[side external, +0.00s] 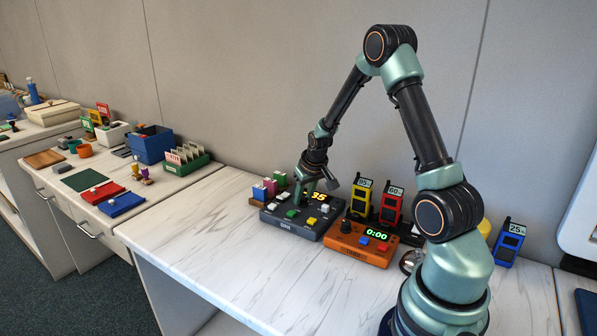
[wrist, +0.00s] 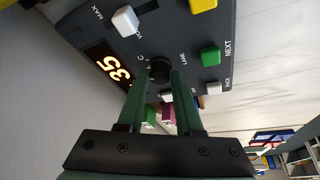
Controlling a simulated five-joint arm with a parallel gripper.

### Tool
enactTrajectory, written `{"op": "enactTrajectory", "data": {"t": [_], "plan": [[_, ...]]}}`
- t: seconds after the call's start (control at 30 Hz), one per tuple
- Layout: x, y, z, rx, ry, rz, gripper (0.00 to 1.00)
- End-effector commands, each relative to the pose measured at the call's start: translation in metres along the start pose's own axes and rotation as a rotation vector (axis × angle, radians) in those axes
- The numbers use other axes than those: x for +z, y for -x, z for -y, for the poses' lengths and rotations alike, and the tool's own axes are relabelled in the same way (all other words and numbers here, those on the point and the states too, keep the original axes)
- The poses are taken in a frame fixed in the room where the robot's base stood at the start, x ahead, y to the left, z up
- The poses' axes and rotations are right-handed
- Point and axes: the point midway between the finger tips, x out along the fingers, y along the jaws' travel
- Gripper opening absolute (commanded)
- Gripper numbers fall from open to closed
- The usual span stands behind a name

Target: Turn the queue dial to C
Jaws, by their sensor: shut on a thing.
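The dark grey queue console (side external: 283,230) stands on the white marbled bench, with a lit display (side external: 316,196) reading 35. In the wrist view the black round queue dial (wrist: 160,66) sits beside the display (wrist: 115,67), with a letter C printed on its left. My gripper (wrist: 160,77) has its two green fingers on either side of the dial and is shut on it. The dial's pointer and present setting are not clear. In the side view my gripper (side external: 318,184) is low over the console's back and hides the dial.
White, green and yellow buttons surround the dial; a green button (wrist: 210,56) is close on its right. An orange timer (side external: 362,244) reading 0:00 stands right of the console. Yellow and red handsets (side external: 391,206) stand behind. The bench front is clear.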

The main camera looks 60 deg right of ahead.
Motion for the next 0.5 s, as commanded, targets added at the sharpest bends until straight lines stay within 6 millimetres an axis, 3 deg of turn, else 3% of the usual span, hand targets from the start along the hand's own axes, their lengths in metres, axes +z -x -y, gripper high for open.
{"op": "enactTrajectory", "data": {"t": [0.23, 0.5], "plan": [[-0.0005, -0.0003, -0.001, 0.001, -0.171, -0.002, 0.0], [-0.0007, -0.0006, 0.0002, 0.0, -0.204, -0.002, 0.0]]}}
